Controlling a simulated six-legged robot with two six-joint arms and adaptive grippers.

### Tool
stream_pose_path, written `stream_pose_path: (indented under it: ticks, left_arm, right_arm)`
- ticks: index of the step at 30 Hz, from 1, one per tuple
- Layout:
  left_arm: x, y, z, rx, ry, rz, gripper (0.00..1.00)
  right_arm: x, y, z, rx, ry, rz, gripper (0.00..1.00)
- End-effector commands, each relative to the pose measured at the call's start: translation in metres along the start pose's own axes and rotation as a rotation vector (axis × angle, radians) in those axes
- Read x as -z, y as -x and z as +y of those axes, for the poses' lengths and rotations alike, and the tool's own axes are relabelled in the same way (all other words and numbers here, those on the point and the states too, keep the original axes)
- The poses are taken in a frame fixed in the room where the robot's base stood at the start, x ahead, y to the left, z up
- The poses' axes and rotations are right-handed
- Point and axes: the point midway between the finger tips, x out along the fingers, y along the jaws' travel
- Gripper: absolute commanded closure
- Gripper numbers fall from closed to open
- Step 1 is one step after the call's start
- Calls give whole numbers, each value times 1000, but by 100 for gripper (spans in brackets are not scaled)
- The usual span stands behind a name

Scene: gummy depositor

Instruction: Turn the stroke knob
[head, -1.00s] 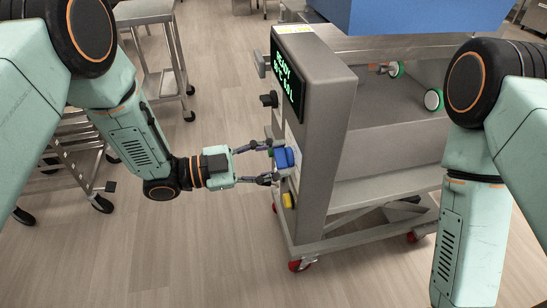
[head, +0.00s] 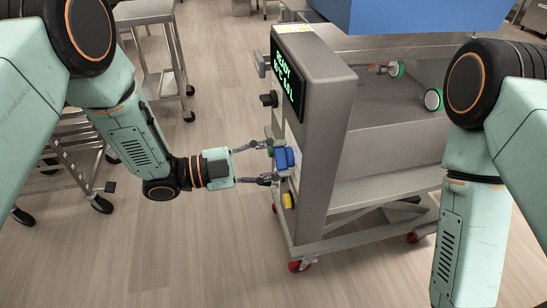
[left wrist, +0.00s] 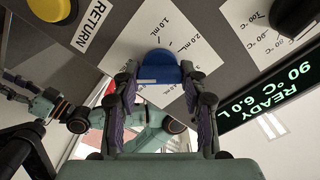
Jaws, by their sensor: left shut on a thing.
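The stroke knob (head: 284,158) is a blue knob on the front panel of the steel machine. In the left wrist view the knob (left wrist: 158,65) sits on a white scale label (left wrist: 185,22) with mL marks such as 1.0 mL and 2.0 mL. My left gripper (head: 271,163) reaches it from the left and is shut on it, one finger on each side. The fingers (left wrist: 158,78) also show in the left wrist view. Which mark the knob points to is unclear. My right arm hangs at the right edge; its gripper is out of view.
A yellow button (head: 287,200) labelled RETURN is below the knob. A black knob (head: 269,99) with a temperature scale is above it. A lit screen (head: 290,79) reads READY, 90 °C, 6.0 L. Steel carts (head: 147,16) stand at the left; the floor between is clear.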

Motion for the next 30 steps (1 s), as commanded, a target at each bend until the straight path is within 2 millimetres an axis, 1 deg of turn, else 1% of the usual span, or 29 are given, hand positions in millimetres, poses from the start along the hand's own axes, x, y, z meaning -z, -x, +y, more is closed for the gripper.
stream_pose_path:
  ticks: [1,2,9,20,23,30]
  left_arm:
    - [0,0,0,-1,-2,-1,88]
    - [0,0,0,-1,-2,-1,55]
    - [0,0,0,-1,0,0,35]
    - [0,2,0,1,1,-1,34]
    - [-1,11,-1,3,1,-2,34]
    - [-1,49,-2,6,1,-4,34]
  right_arm:
    - [0,0,0,0,0,0,60]
    - [0,0,0,0,0,0,60]
    - [0,0,0,0,0,0,60]
    - [0,0,0,0,0,0,60]
    - [0,0,0,0,0,0,60]
    - [0,0,0,0,0,0,60]
